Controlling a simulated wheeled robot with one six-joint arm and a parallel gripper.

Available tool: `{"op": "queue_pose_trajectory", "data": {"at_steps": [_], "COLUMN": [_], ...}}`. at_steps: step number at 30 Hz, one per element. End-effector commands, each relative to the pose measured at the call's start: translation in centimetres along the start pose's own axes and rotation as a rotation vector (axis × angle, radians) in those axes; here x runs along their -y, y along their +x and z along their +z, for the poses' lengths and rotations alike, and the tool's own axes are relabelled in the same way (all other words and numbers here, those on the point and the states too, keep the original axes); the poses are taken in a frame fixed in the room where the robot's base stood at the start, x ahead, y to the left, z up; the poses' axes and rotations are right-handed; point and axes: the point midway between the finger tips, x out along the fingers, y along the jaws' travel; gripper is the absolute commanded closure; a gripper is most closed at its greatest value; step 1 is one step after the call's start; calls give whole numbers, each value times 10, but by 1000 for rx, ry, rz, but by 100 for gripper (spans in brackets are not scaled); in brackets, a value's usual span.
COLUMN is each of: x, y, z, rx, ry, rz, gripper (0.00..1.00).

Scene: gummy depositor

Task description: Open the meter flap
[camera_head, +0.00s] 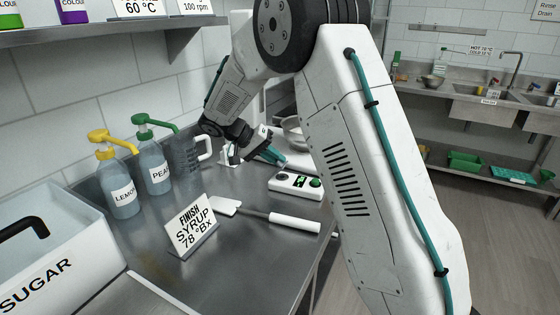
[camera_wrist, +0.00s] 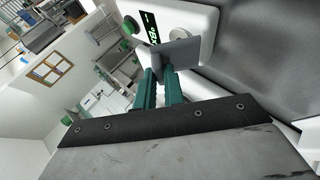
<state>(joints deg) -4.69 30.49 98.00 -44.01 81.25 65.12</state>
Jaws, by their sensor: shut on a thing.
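The meter (camera_head: 288,190) is a white box on the steel counter, with a dark display and a green button. In the wrist view, the meter (camera_wrist: 207,20) fills the top, with its display, green button and a round silver part. A grey plate-like flap (camera_wrist: 182,50) stands up over the meter's near edge, between the teal fingers of my gripper (camera_wrist: 164,72). My gripper (camera_head: 272,156) is shut on the flap, just behind the meter in the head view. The fingers and plate hide part of the meter, including where the flap joins it.
Syrup bottles (camera_head: 122,190), a jug (camera_head: 186,152) and a sugar bin (camera_head: 60,245) are to the left. A bowl (camera_head: 293,126) is behind.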

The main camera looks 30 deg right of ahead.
Motion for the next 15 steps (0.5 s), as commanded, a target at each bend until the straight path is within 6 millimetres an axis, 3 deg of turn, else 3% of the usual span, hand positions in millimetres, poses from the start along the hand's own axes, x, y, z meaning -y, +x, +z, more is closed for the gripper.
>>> {"op": "queue_pose_trajectory", "data": {"at_steps": [15], "x": [25], "y": [-16], "z": [-6], "rx": [0], "ry": [-179], "rz": [431], "gripper": [100]}}
